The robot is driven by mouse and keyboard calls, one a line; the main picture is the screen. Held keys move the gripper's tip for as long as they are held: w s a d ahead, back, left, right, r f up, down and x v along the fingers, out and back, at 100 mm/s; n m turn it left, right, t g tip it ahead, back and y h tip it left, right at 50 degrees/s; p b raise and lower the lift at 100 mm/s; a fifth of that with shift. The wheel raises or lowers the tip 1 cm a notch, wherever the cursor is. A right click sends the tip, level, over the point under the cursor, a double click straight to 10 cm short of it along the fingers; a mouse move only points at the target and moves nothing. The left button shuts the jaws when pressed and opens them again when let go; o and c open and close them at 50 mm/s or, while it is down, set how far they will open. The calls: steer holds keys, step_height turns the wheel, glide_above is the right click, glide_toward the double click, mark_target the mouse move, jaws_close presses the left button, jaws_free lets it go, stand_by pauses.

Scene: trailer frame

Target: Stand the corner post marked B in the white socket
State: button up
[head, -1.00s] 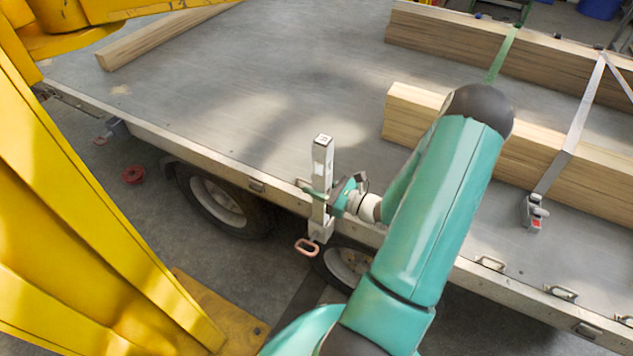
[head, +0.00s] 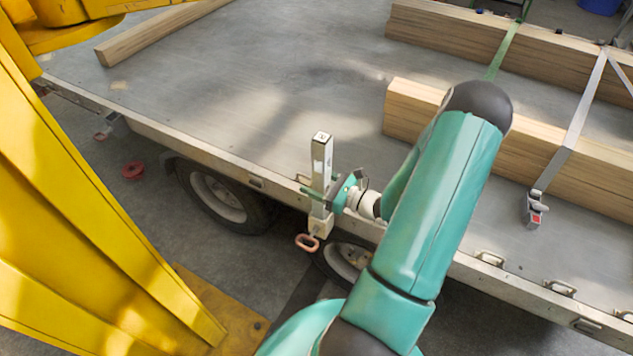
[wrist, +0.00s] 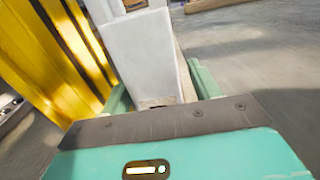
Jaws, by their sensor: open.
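A grey-white square corner post (head: 321,160) stands upright at the trailer's near side edge in the head view. Its top bears a small dark mark that I cannot read for sure. Its foot meets a pale, whitish socket (head: 320,223) on the trailer's side, and the post appears to stand in it. My gripper (head: 320,194) is at the lower part of the post, with green fingers on either side of it, jaws open. In the wrist view the post (wrist: 145,50) fills the space between the fingers. How deep its foot sits is hidden.
A pinkish-red ring handle (head: 307,243) hangs beside the socket. A yellow frame (head: 75,200) rises at the left. Strapped timber beams (head: 440,115) lie on the deck at the right, and a loose beam (head: 150,35) at the back left. The middle of the trailer deck (head: 240,100) is clear.

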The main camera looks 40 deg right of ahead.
steer(key=shift+s, duration=0.1)
steer(key=v, duration=1.3)
steer(key=shift+s, duration=0.35)
steer(key=shift+d, duration=0.1)
